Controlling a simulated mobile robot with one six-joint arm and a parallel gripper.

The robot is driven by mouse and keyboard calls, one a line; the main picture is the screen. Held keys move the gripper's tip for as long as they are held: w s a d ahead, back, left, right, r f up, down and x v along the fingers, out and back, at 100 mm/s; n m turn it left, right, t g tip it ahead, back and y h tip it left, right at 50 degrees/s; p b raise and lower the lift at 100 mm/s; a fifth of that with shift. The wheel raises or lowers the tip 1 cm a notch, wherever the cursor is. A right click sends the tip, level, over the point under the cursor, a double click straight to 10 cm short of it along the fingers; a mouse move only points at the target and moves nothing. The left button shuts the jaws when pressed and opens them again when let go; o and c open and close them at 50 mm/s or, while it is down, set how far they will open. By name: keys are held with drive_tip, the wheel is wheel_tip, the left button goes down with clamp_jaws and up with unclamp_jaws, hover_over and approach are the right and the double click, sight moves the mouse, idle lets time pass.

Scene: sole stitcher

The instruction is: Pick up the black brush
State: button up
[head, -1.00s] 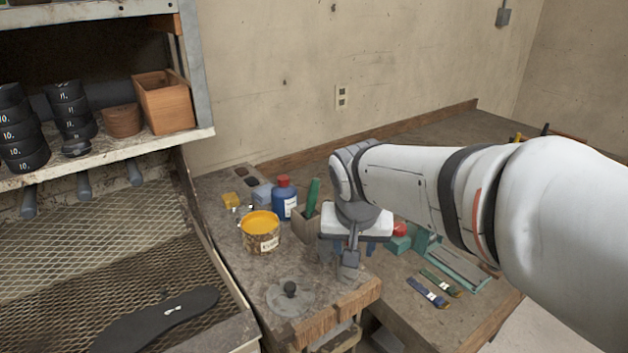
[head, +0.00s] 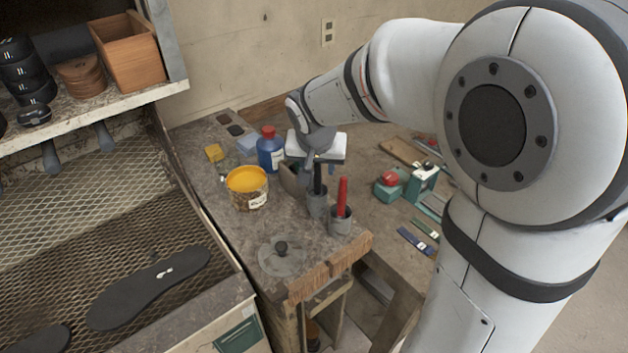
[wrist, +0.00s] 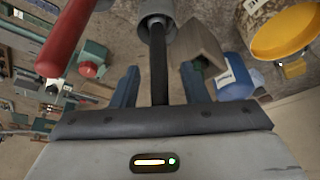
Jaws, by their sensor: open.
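The black brush (head: 318,178) stands upright, handle up, in a grey cup (head: 317,205) on the workbench. In the wrist view the black brush (wrist: 158,62) runs from the grey cup (wrist: 156,14) down between the two blue fingers of my gripper (wrist: 160,84). The gripper is open, with a gap to the brush on both sides. In the head view my gripper's white body (head: 318,146) is above and just behind the brush, and its fingers are mostly hidden.
A red-handled brush (head: 342,194) stands in a second cup (head: 340,221) close on the right. A wooden box (head: 291,181), a blue bottle (head: 270,154) and a yellow-topped can (head: 247,187) stand to the left.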

drive_tip(key=shift+w+f, duration=0.1)
drive_tip(key=shift+f, duration=0.15)
drive_tip(key=shift+c, duration=0.4)
clamp_jaws()
